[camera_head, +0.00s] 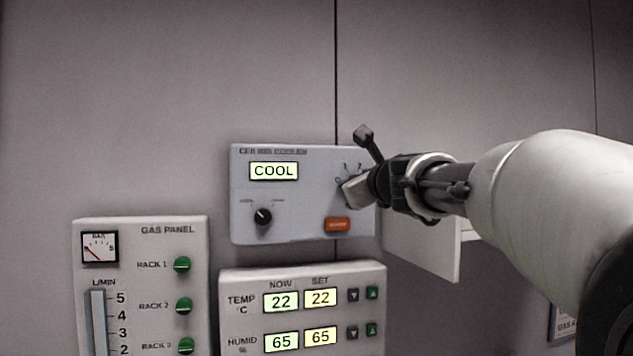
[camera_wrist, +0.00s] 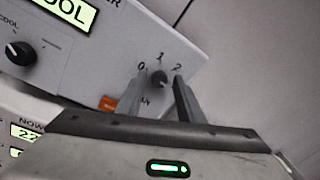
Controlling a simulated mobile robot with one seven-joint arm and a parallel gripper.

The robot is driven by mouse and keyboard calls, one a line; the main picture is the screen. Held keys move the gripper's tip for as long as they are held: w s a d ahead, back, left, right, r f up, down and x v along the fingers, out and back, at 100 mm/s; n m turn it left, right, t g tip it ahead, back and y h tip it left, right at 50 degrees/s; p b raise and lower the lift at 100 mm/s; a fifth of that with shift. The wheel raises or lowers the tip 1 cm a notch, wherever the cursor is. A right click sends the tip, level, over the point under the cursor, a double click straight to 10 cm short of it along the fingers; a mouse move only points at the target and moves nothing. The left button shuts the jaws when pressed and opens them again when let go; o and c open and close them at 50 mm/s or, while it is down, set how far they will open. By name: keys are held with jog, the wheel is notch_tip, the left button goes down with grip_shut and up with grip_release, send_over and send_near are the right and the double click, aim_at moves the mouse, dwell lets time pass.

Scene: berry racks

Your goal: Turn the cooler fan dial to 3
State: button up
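The cooler panel (camera_head: 300,205) is a pale box on the wall with a lit display (camera_head: 273,171) reading COOL. The fan dial (camera_wrist: 158,78) is a small dark knob with the marks 0, 1 and 2 around its top in the wrist view. Any mark 3 is hidden or unreadable. My gripper (camera_wrist: 159,84) has its two fingers apart, one on each side of the dial. I cannot tell whether they touch it. In the head view my gripper (camera_head: 352,165) covers the dial.
A second black knob (camera_head: 263,216) and an orange button (camera_head: 337,224) are on the same panel. Below are a temperature and humidity panel (camera_head: 230,310) and a gas panel (camera_head: 140,245) with green knobs. A pale board (camera_head: 430,245) juts out under my arm.

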jog(key=shift+s, duration=0.1)
jog(key=s+d, duration=0.1)
jog(key=s, duration=1.6)
jog(key=shift+d+p, duration=0.35)
jog(key=shift+p, duration=0.1)
jog(key=shift+s, duration=0.1)
jog(key=s+a+f+n+g+y, duration=0.1)
jog(key=s+a+f+n+g, duration=0.2)
jog(key=f+n, duration=0.55)
jog(key=s+a+f+n+g+y, duration=0.1)
jog(key=s+a+f+n+g, duration=0.25)
jog(key=f+n, duration=0.45)
jog(key=s+d+f+n+g+h, duration=0.2)
jog(key=s+f+n, duration=0.4)
jog(key=f, duration=0.3)
jog(key=s+d+f+n+g+h, duration=0.1)
jog(key=s+d+f+n+g, duration=0.1)
jog(key=s+f+n+g, duration=0.2)
jog(key=s+f+n, duration=0.3)
jog(key=f, duration=0.3)
jog(key=shift+d+h, duration=0.4)
